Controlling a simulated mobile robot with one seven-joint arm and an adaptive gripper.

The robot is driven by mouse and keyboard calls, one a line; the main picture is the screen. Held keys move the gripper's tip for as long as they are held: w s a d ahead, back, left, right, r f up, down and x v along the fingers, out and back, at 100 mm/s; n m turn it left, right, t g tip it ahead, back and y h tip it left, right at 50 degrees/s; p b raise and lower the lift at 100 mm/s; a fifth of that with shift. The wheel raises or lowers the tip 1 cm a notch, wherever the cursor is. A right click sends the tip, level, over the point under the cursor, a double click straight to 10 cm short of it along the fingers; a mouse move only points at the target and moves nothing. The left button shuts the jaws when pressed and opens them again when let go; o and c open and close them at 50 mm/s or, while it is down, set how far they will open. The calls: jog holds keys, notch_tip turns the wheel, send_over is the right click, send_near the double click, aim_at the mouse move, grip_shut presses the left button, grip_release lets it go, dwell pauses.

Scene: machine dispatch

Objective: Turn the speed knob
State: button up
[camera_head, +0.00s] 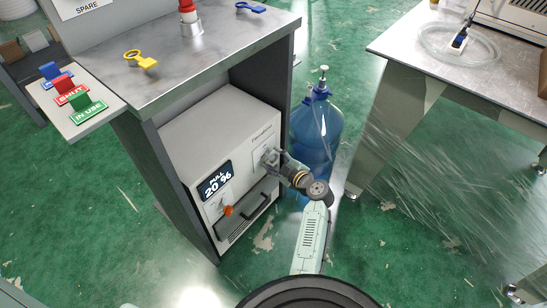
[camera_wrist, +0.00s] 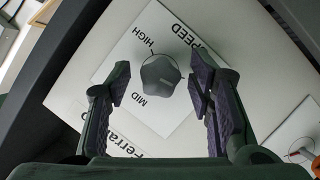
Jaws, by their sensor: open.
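The speed knob (camera_wrist: 161,82) is a dark grey knob on a white label plate (camera_wrist: 140,45) marked SPEED, HIGH and MID. My gripper (camera_wrist: 164,84) is open, with one finger on each side of the knob and a visible gap on both sides. Whether the fingertips reach down beside the knob is hard to tell. In the head view my gripper (camera_head: 270,159) is at the upper right of the front of the pale machine (camera_head: 222,128), and it hides the knob there. The machine's dark display (camera_head: 214,181) shows white text and digits.
An orange knob (camera_head: 227,211) and a dark handle (camera_head: 258,203) are lower on the machine front. The machine sits under a metal-topped bench (camera_head: 190,65). A blue water bottle (camera_head: 315,130) stands close behind my gripper. A second table (camera_head: 425,55) is at the right.

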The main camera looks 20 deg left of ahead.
jog(key=shift+w+a+f, duration=0.15)
jog(key=shift+w+a, duration=0.1)
jog(key=shift+a, duration=0.1)
jog(key=shift+c, duration=0.2)
grip_shut()
